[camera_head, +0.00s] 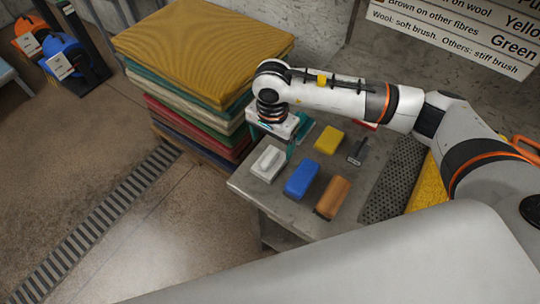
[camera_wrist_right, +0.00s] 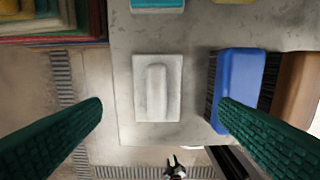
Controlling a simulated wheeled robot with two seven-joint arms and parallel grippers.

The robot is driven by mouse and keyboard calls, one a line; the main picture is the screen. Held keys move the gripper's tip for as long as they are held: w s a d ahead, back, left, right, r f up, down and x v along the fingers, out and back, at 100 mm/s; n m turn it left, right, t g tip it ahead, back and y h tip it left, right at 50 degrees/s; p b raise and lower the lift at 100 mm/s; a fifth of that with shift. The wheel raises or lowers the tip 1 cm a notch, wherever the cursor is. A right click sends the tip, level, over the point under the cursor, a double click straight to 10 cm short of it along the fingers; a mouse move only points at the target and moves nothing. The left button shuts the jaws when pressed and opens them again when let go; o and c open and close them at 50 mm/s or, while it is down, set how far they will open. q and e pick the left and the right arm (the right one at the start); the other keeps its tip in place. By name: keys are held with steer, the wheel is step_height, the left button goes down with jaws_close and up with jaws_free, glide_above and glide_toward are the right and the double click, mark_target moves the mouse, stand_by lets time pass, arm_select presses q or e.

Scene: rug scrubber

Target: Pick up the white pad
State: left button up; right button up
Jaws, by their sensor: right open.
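The white pad (camera_head: 268,163) lies flat on the grey table near its left front corner. In the right wrist view the white pad (camera_wrist_right: 157,88) is a pale rectangle with a raised rounded ridge along its middle. My right gripper (camera_head: 274,132) is open and empty, pointing down just behind and above the pad. In the right wrist view its two green fingers stand wide apart, one on each side of the pad, not touching it. The right finger overlaps the blue brush in that view. My left gripper is not in view.
A blue brush (camera_head: 301,179) and a brown brush (camera_head: 332,197) lie right of the pad. A yellow block (camera_head: 329,139), a dark-handled tool (camera_head: 357,151) and a perforated dark mat (camera_head: 395,178) lie farther off. A tall stack of folded rugs (camera_head: 205,48) stands close to the table's left side.

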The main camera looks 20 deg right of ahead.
mark_target(270, 156)
steer(key=shift+s+a+f, duration=0.1)
steer(key=shift+f, duration=0.7)
steer(key=shift+w+f+p, duration=0.2)
steer(key=shift+f+p, duration=0.15)
step_height(270, 156, down, 4)
steer(key=shift+a+r+p, duration=0.1)
steer(key=shift+r+p, duration=0.1)
steer(key=shift+p, duration=0.85)
steer(key=shift+f, duration=0.6)
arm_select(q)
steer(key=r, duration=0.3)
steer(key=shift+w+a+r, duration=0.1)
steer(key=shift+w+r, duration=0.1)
arm_select(e)
steer(key=shift+f, duration=0.1)
steer(key=c, duration=1)
steer(key=shift+o, duration=0.2)
step_height(270, 156, up, 10)
steer(key=b, duration=0.3)
steer(key=shift+f, duration=0.15)
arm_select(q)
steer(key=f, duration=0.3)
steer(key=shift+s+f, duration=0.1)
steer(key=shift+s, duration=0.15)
arm_select(e)
steer(key=shift+r, duration=0.2)
